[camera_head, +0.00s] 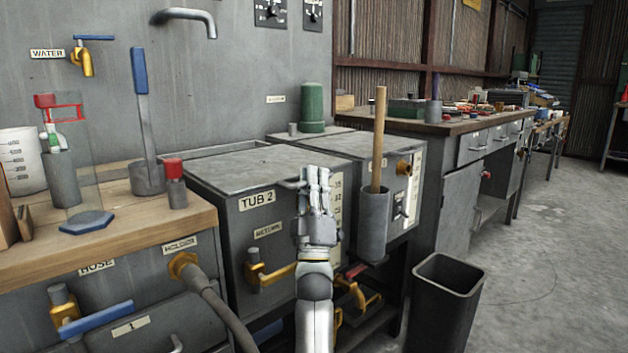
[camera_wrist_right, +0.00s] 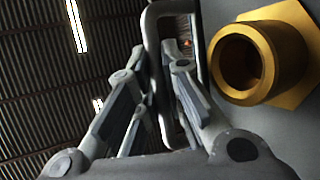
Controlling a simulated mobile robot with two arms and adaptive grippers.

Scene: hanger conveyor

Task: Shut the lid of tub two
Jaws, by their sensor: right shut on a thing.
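Tub two is a grey metal box (camera_head: 258,228) labelled TUB 2 at the centre of the head view. Its grey lid (camera_head: 225,170) lies about level across the top; whether it sits fully down I cannot tell. My right gripper (camera_head: 316,175) is at the front right edge of the lid and hides that corner. In the right wrist view, the fingers of my right gripper (camera_wrist_right: 158,75) are shut around a grey looped handle (camera_wrist_right: 151,50). The handle's join to the lid is not visible. My left gripper is not in view.
A brass fitting (camera_wrist_right: 250,60) is close beside the handle. A second tub (camera_head: 345,146) stands to the right, with a wooden rod (camera_head: 379,135) in a grey holder (camera_head: 373,222). A bin (camera_head: 445,300) stands on the floor. A wooden counter (camera_head: 130,225) is at left.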

